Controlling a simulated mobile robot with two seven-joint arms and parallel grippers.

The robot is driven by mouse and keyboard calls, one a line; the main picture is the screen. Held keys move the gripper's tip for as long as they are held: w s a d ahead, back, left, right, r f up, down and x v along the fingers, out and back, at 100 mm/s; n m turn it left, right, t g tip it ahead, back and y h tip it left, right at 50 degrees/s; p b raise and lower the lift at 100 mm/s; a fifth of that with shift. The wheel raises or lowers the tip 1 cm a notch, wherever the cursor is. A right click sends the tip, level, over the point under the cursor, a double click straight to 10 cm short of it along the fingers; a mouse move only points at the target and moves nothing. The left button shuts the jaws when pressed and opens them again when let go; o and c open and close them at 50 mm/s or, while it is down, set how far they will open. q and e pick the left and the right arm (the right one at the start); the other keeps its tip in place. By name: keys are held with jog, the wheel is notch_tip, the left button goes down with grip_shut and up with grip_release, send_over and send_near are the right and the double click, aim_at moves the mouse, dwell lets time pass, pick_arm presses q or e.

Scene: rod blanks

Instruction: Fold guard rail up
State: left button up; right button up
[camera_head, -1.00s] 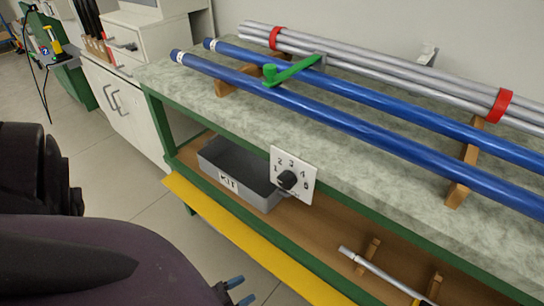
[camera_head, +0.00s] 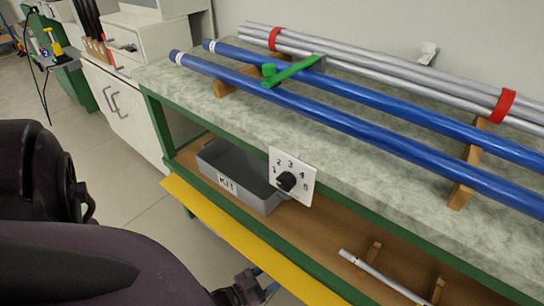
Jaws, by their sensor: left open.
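The guard rail (camera_head: 225,230) is a long yellow strip along the front of the workbench's lower shelf. It sits folded outward and down, below the green shelf edge. My left gripper (camera_head: 265,281) is at the bottom of the view, by the outer edge of the rail. My right gripper is not in view.
A grey KIT bin (camera_head: 240,178) and a silver rod (camera_head: 380,277) on wooden supports are on the lower shelf. A numbered dial plate (camera_head: 293,168) is at the bench front. Blue tubes (camera_head: 335,119) and silver tubes (camera_head: 400,82) lie on top.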

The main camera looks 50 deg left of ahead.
pick_arm(q)
jog(key=shift+w, duration=0.4)
grip_shut()
jog(key=shift+r, duration=0.15)
